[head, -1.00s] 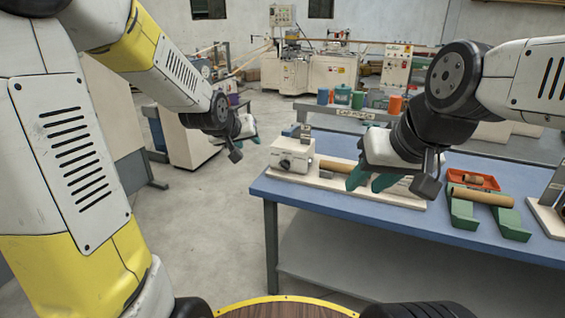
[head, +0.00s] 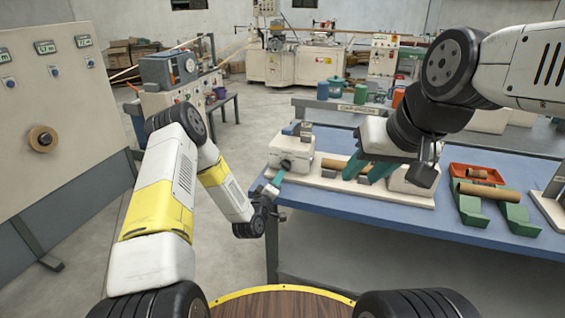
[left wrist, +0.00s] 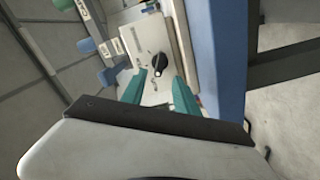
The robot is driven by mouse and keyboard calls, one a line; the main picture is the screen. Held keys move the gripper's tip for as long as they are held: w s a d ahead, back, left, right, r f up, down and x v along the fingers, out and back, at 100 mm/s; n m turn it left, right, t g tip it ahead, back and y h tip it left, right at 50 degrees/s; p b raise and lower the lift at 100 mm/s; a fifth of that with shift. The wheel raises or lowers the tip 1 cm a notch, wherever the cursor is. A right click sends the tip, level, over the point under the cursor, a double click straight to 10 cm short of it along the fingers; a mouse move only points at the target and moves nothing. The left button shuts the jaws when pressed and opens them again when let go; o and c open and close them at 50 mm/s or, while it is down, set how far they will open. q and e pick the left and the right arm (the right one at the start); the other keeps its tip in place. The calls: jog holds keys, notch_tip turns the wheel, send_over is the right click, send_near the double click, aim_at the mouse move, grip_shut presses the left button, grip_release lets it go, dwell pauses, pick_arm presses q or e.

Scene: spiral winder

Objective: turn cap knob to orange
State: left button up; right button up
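The black cap knob (head: 286,164) is on the front of a white box (head: 291,151) at the left end of the winder on the blue table. It also shows in the left wrist view as a round black knob with a pale pointer line (left wrist: 159,63). No orange mark by it can be made out. My left gripper (head: 275,181) is just in front of the knob. Its teal fingers (left wrist: 160,92) are open on either side of the line to the knob, apparently short of it. My right gripper (head: 369,170) has its fingers apart above the winder's middle, by the brown tube (head: 335,165).
A red-orange tray (head: 476,174) and a brown tube on green supports (head: 489,190) are on the table's right. Several coloured cups, one orange (head: 398,97), stand behind. A grey control panel (head: 50,110) stands at left. The floor before the table is clear.

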aim_at(284, 167)
pick_arm(q)
jog(key=x, duration=0.7)
jog(key=shift+w+d+f, duration=0.1)
jog(key=shift+w, duration=0.2)
jog(key=shift+c, duration=0.5)
grip_shut()
